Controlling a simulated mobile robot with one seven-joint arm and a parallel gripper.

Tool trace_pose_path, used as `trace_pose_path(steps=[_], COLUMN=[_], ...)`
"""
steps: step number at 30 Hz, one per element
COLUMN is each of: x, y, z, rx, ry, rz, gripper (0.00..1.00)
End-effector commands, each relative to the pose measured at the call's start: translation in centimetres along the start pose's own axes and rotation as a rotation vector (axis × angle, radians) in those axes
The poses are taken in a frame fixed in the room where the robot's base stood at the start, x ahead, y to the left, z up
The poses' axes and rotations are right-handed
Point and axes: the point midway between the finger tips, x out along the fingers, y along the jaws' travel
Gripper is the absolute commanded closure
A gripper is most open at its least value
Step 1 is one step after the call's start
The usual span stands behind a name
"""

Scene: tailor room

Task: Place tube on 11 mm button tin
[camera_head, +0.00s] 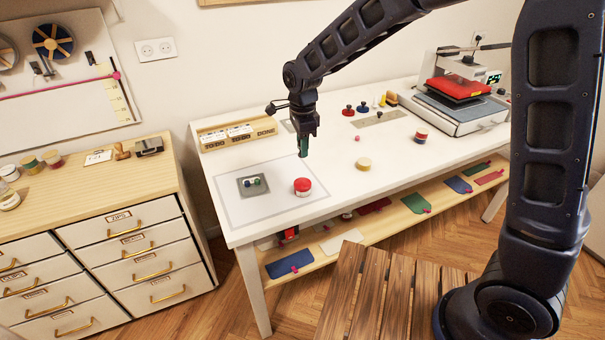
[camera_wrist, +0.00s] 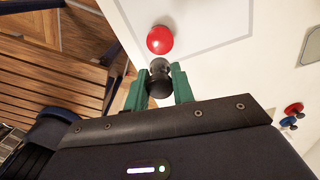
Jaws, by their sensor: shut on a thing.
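My gripper (camera_head: 303,150) has green fingers and hangs above the white table, a little behind the red-lidded tin in the head view. In the wrist view my gripper (camera_wrist: 168,86) is shut on a dark, round-ended piece, apparently the tube (camera_wrist: 159,78); the fingers largely hide it in the head view. A round tin with a red lid (camera_head: 302,187) stands on the outlined area of the table. Its red top also shows in the wrist view (camera_wrist: 160,39), just beyond the held piece and apparently apart from it. No size label is readable, so I cannot confirm the 11 mm tin.
A grey square pad (camera_head: 241,187) with small buttons lies left of the red-lidded tin. A wooden tray (camera_head: 213,141) and a press (camera_head: 462,105) stand farther back. Open tabletop separates them.

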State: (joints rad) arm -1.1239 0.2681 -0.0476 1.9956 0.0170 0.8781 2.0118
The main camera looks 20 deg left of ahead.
Motion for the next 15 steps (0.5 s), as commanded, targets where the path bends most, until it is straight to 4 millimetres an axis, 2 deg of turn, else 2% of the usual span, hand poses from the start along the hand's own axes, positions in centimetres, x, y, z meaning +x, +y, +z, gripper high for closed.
trace_pose_path(steps=[1, 6, 9, 15], x=[1.2, 4.5, 5.6, 6.7], y=[0.1, 0.0, 0.0, 0.0], z=[0.0, 0.0, 0.0, 0.0], rx=[0.000, -0.001, -0.001, -0.001], ry=[0.002, 0.002, 0.001, 0.000], rz=[0.004, 0.003, 0.001, 0.000], gripper=[0.98, 0.98, 0.98, 0.98])
